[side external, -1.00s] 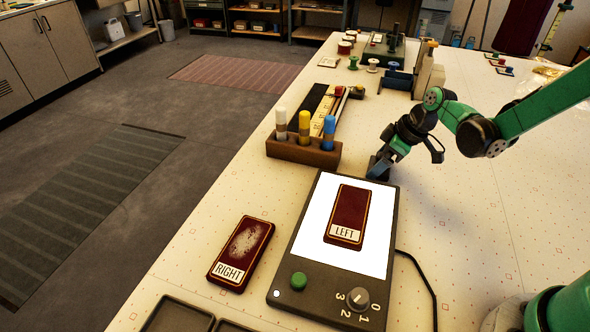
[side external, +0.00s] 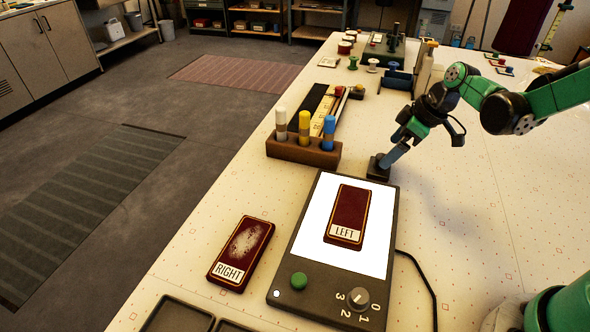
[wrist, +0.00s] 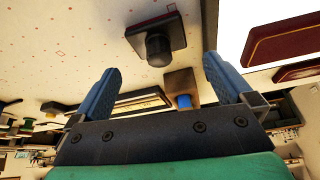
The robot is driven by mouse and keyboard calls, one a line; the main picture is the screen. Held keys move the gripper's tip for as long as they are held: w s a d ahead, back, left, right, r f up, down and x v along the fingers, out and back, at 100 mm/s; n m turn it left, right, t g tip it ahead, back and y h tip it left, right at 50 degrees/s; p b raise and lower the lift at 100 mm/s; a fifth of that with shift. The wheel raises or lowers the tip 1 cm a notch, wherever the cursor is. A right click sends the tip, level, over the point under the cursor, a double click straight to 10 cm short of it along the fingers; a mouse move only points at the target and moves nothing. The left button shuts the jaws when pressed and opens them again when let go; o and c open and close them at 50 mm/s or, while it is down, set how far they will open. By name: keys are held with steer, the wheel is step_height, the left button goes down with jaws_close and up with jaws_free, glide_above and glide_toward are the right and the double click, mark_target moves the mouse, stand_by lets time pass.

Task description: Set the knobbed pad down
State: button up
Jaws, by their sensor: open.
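The knobbed pad (side external: 377,170) is a dark square block with a round knob, resting on the table just beyond the light box's top right corner. In the wrist view the pad (wrist: 140,39) shows its black knob ahead of my fingers, clear of both. My gripper (side external: 390,157) is open and empty, tilted, its fingers close to the pad in the side view. In the wrist view the blue fingers of my gripper (wrist: 160,75) stand wide apart with nothing between them.
A light box (side external: 306,277) carries a dark red plaque marked LEFT (side external: 348,210). A plaque marked RIGHT (side external: 240,252) lies left of it. A wooden block (side external: 303,150) holding white, yellow and blue markers stands near the pad. The table right of the pad is clear.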

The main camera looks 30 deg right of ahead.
steer(key=v, duration=0.7)
steer(key=s+a+r+m+t+h, duration=0.2)
steer(key=s+a+m+t, duration=0.1)
steer(key=s+a+m, duration=0.3)
steer(key=shift+s+a+r+m+h, duration=0.25)
steer(key=shift+s+a+m+h, duration=0.25)
steer(key=shift+s, duration=0.65)
